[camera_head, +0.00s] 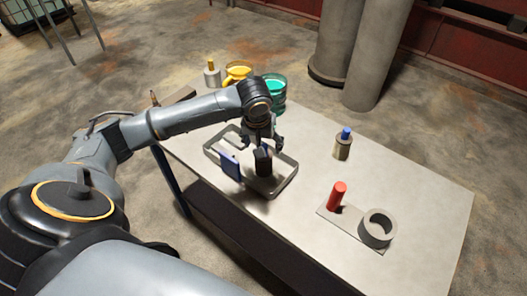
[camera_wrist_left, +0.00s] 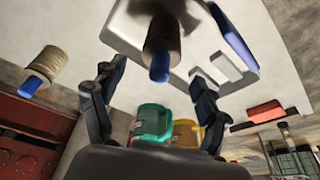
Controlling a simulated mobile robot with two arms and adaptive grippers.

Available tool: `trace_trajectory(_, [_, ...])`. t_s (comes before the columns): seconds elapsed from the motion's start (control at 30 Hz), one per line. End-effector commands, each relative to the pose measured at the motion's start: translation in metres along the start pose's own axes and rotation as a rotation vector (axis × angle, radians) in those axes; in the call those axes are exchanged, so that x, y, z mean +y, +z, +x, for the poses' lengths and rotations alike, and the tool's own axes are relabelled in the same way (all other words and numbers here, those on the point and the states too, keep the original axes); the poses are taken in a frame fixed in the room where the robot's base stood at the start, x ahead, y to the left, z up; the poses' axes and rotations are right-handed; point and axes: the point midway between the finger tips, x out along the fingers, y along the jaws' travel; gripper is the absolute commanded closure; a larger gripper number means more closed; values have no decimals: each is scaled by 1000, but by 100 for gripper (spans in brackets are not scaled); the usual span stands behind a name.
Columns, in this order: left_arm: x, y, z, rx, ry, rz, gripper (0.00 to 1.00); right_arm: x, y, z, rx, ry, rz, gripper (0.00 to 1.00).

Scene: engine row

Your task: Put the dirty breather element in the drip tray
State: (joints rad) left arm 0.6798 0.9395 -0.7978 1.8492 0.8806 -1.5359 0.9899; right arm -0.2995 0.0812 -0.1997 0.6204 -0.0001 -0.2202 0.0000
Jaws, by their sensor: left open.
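The dirty breather element (camera_head: 263,162), a dark cylinder, appears upright inside the grey drip tray (camera_head: 287,184). In the left wrist view the dirty element (camera_wrist_left: 163,30) shows a blue end pointing at the camera, and the tray (camera_wrist_left: 125,35) lies behind it. My left gripper (camera_head: 263,143) is open above the element, its fingers apart; its fingers (camera_wrist_left: 150,95) also show spread in the wrist view. A lighter tan element with a blue top (camera_head: 342,147) stands on the table to the right; it also shows in the wrist view (camera_wrist_left: 45,68). My right gripper is not in view.
A blue flat piece (camera_head: 230,166) stands at the tray's near left side. A red cylinder (camera_head: 337,195) and a grey ring (camera_head: 377,228) sit on a plate at the front right. A green container (camera_head: 274,92) and a yellow item (camera_head: 237,72) are behind. The table's right end is clear.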

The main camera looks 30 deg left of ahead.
Motion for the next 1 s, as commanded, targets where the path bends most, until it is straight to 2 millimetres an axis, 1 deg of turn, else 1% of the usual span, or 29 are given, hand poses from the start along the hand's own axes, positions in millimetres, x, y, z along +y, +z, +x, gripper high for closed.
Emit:
trace_trajectory(0.03, [-1,0,-10,5,0,2,25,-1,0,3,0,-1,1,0])
trace_trajectory(0.1, [0,-1,-25,4,1,1,25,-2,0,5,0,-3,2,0])
trace_trajectory(0.2, [0,0,-43,3,1,1,25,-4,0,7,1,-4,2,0])
trace_trajectory(0.3, [0,0,-57,2,1,0,25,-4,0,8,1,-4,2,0])
trace_trajectory(0.4, [0,0,-64,1,-1,1,25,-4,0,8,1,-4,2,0])
trace_trajectory(0.53, [0,0,-68,-1,-2,0,25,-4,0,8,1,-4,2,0])
trace_trajectory(1.0, [0,0,-67,-1,-1,0,25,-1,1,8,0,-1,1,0])
